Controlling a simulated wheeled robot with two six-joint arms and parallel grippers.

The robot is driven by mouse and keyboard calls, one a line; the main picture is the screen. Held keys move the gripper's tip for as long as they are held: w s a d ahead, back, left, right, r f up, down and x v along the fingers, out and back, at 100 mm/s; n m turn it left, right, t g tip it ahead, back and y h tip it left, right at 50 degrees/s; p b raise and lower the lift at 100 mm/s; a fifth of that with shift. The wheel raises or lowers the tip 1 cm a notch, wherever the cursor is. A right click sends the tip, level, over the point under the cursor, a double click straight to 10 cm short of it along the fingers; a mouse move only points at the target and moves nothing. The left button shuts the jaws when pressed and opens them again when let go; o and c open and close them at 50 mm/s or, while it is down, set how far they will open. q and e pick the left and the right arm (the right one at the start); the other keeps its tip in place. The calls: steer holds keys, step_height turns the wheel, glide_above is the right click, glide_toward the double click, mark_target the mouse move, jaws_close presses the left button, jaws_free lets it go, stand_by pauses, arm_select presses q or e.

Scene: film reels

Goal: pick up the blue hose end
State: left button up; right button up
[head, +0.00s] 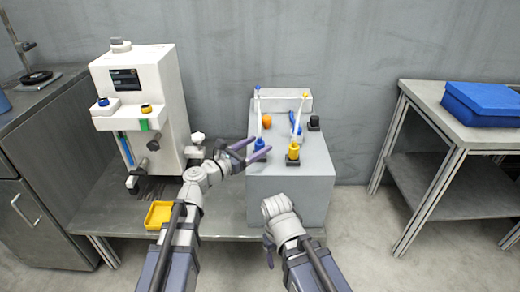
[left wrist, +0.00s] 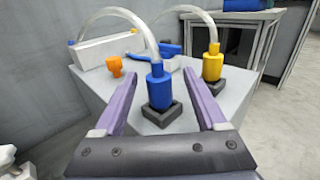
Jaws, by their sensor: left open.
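The blue hose end (left wrist: 159,88) stands upright in a dark square holder (left wrist: 162,114) on the grey box, with a clear hose rising from its top. In the head view the blue hose end (head: 259,144) is at the box's left edge. My left gripper (head: 262,146) is open, its purple fingers reaching over that edge. In the left wrist view the blue hose end shows between the two fingers, with gaps on both sides.
A yellow hose end (head: 293,151) stands in its own holder to the right. An orange knob (head: 267,121) and a white block (head: 284,100) are behind. A white machine (head: 140,95) and a yellow tray (head: 158,215) are left. A blue case (head: 482,103) lies on the right table.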

arm_select(q)
steer(key=x, duration=0.5)
steer(key=shift+w+f, duration=0.1)
steer(key=shift+f, duration=0.1)
steer(key=shift+a, duration=0.1)
jaws_close()
stand_by(0.3)
